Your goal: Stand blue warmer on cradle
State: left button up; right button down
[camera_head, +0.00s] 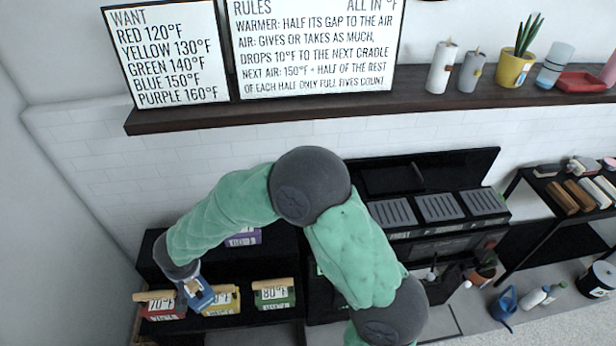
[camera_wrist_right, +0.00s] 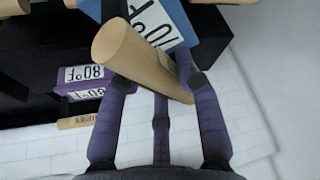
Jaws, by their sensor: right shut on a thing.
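The blue warmer (camera_head: 198,297) is in my right gripper, over the left part of the black shelf and between the red and yellow warmers in the head view. In the right wrist view its blue body (camera_wrist_right: 182,22) carries a white label, partly cut off. My right gripper (camera_wrist_right: 160,78) is shut on its wooden handle (camera_wrist_right: 135,58). Whether the warmer still touches the shelf cannot be told. Three slatted grey cradle tops (camera_head: 440,207) sit on the black unit to the right, with no warmer on them. My left gripper is not in view.
A red warmer (camera_head: 163,309), a yellow warmer (camera_head: 222,303) and a green warmer (camera_head: 276,296) stand close by; a purple warmer (camera_head: 243,238) is behind. A wooden wall shelf (camera_head: 300,109) with two signs hangs above. My right arm crosses before the black unit.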

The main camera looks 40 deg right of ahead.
aim_at(440, 207)
jog(key=k+l, duration=0.5)
jog(key=l, duration=0.2)
jog(key=k+l, duration=0.25)
jog(key=l, duration=0.15)
jog(key=k+l+z, duration=0.1)
jog(key=l, duration=1.4)
jog(key=i+l, duration=0.25)
jog(key=l, duration=0.15)
jog(key=z, duration=0.05)
